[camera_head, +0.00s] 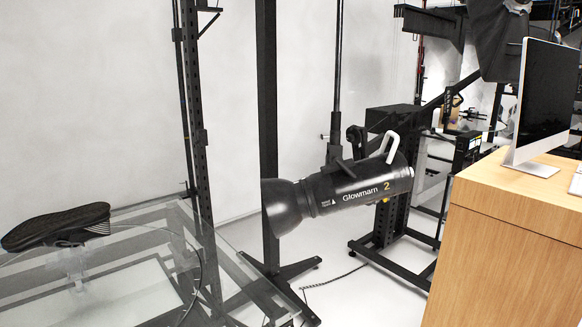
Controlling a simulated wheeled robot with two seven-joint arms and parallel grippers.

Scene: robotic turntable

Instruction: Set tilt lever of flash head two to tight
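Flash head two (330,190) is a black cylinder with a flared reflector pointing left, a "Glowmarn" label and a yellow "2". It hangs in mid-air at the centre of the head view, slightly tilted, its rear end higher. A white handle (391,145) stands up on its rear top. A dark bracket (334,155) joins it to a vertical black pole above. A small dark knob-like part (356,135) shows by the bracket; I cannot tell whether it is the tilt lever or how it is set. Neither of my grippers is in view.
A glass table (110,270) with a black shoe (58,226) on a clear support is at the left. A wooden desk (515,235) with a monitor (545,100) stands at the right. Black stands (268,120) rise behind. White floor shows below the flash head.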

